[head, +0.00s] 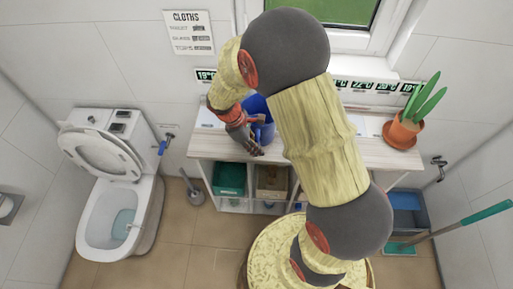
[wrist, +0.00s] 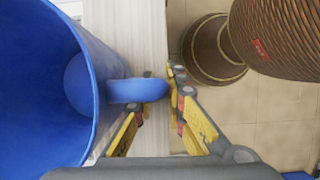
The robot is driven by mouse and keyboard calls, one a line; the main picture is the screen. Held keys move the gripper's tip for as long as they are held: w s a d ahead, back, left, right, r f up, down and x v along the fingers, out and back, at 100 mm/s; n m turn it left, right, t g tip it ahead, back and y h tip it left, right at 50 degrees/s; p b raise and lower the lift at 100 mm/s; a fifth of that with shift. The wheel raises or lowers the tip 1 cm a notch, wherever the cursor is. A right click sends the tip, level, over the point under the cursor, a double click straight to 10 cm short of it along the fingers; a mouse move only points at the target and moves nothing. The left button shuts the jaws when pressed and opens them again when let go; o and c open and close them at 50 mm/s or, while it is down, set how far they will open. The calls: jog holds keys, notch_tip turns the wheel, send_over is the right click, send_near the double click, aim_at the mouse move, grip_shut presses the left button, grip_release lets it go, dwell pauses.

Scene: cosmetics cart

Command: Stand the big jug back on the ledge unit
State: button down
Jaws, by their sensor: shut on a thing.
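The big jug (head: 262,128) is blue. It is at the ledge unit's top, left of centre, partly hidden behind my arm in the head view. In the wrist view the jug (wrist: 40,95) fills the left side, with its open mouth and hollow inside showing. My gripper (head: 250,142) is shut on the jug's handle (wrist: 132,90), and its fingers (wrist: 157,95) lie on both sides of it. The ledge unit (head: 208,144) has a pale wood top below the window. I cannot tell whether the jug's base touches that top.
A plant in an orange pot (head: 402,132) stands at the ledge's right end. Green (head: 229,178) and brown (head: 271,181) bins sit in the unit's lower openings. A toilet (head: 118,205) and brush (head: 194,190) are at left. A green-handled mop (head: 470,218) leans at right.

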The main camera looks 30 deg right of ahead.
jog(key=shift+f, duration=0.1)
jog(key=c, duration=1.8)
grip_release()
jog(key=p+v, duration=0.2)
jog(key=v, duration=1)
jog(key=s+a+r+m+t+y, duration=0.1)
jog(key=s+r+m+t, duration=0.1)
jog(key=s+r, duration=0.3)
jog(key=s+a+r+m+t+y, duration=0.1)
jog(key=s+a+r+m+t, duration=0.1)
jog(key=s+r+m, duration=0.3)
jog(key=s+a+r+m+t+y, duration=0.1)
jog(key=s+r+m+t, duration=0.3)
jog(key=s+r, duration=0.3)
notch_tip(320, 180, up, 3)
jog(key=shift+a+r+y, duration=0.15)
jog(key=shift+r+y, duration=0.05)
jog(key=shift+y, duration=0.1)
